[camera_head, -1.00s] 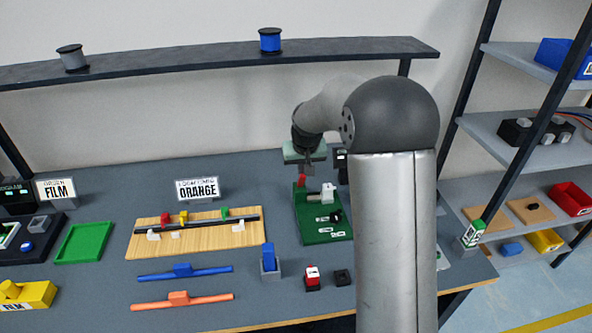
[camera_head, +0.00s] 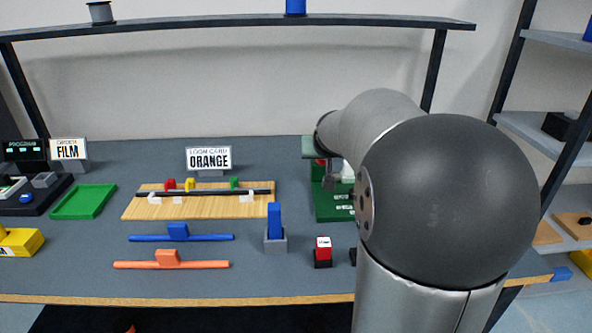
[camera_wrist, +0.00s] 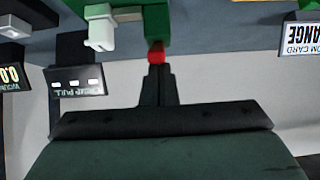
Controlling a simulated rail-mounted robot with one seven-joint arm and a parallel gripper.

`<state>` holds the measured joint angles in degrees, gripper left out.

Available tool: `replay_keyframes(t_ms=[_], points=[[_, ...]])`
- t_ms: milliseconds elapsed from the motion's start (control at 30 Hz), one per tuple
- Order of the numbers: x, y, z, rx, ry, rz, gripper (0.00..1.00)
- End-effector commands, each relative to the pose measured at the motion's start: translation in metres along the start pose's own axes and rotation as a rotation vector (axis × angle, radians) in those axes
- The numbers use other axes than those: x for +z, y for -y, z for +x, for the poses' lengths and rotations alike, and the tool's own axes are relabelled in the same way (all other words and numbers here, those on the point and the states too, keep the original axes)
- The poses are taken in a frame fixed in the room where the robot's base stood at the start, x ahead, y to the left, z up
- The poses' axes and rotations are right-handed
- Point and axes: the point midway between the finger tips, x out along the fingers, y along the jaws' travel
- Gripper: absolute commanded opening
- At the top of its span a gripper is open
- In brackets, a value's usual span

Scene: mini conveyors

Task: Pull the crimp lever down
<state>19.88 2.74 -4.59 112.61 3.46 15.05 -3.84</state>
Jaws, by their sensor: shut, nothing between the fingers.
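The green crimp fixture (camera_head: 335,207) stands on the bench, partly hidden behind my arm in the head view. The lever's red tip (camera_head: 320,162) barely shows beside my gripper (camera_head: 328,184). In the wrist view, the red tip (camera_wrist: 156,53) lies right at the ends of my gripper's fingers (camera_wrist: 156,72), against a green part of the fixture (camera_wrist: 156,22). The fingers are shut with nothing between them. They look close to the red tip; I cannot tell whether they touch it. A white part (camera_wrist: 100,30) of the fixture is at upper left in that view.
A sign reading CRIMP PULL (camera_wrist: 78,82) is near the fixture in the wrist view. An overhead shelf (camera_head: 220,24) runs behind.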

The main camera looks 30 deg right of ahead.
Motion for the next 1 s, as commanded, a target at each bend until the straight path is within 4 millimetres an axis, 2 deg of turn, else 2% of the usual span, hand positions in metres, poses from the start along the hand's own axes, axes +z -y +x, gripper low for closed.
replay_keyframes(t_ms=[267,600,1000], points=[[-0.005,0.003,-0.001,-0.004,0.005,-0.003,0.0],[-0.016,0.004,0.007,-0.005,0.006,-0.004,0.0],[-0.02,0.004,0.006,-0.005,0.006,-0.004,0.0]])
